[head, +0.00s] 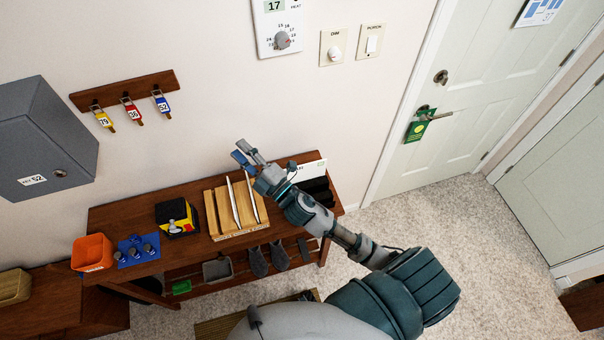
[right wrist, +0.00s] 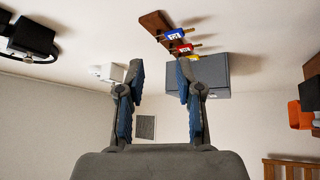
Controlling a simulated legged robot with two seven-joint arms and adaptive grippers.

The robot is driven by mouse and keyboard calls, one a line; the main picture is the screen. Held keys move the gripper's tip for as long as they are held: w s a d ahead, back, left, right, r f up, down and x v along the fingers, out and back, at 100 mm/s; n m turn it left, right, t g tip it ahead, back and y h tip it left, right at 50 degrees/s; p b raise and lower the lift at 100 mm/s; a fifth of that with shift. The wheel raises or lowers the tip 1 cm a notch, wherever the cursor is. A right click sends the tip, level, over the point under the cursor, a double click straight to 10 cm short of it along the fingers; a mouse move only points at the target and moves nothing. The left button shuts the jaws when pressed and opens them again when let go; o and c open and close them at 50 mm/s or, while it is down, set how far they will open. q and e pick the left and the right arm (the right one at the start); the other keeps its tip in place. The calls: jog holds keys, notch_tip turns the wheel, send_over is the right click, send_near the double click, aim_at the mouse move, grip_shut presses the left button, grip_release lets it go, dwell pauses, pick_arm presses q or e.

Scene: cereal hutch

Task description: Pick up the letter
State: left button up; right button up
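Two thin white letters, a left one (head: 233,201) and a right one (head: 252,198), stand upright in a light wooden slotted rack (head: 213,214) on the brown bench. I cannot tell which one the task means. My right gripper (head: 242,154) is above and behind the rack, near the wall, apart from the letters. In the right wrist view, its two blue-padded fingers (right wrist: 160,78) are spread with nothing between them. No letter is clear in that view. My left gripper is not in view.
The brown bench (head: 100,217) also holds an orange bin (head: 92,252), a black-and-yellow box (head: 177,217) and a blue mat (head: 138,249) with small items. A key rack (head: 125,90) and grey cabinet (head: 45,135) hang on the wall. Carpet at right is clear.

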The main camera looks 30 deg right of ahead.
jog(key=s+a+r+n+g+y, duration=0.2)
jog(key=a+n+g+y, duration=0.45)
jog(key=n, duration=0.55)
jog(key=s+a+r+n+g+y, duration=0.25)
jog(key=a+n+g+y, duration=0.4)
jog(key=n, duration=0.55)
jog(key=n+g+h+p, duration=0.2)
jog(key=n+g+h, duration=0.7)
jog(key=h, duration=1.1)
send_over(303, 169)
jog(key=shift+n+t, duration=0.3)
jog(key=shift+t, duration=0.4)
jog(key=f, duration=2)
jog(key=shift+w+d+f, duration=0.1)
jog(key=shift+w+d, duration=0.15)
jog(key=shift+a+f+p, duration=0.1)
jog(key=shift+f+p, duration=0.4)
jog(key=shift+f, duration=2.55)
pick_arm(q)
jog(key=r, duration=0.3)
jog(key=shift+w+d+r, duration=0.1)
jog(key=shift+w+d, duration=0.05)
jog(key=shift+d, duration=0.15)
pick_arm(e)
grip_shut()
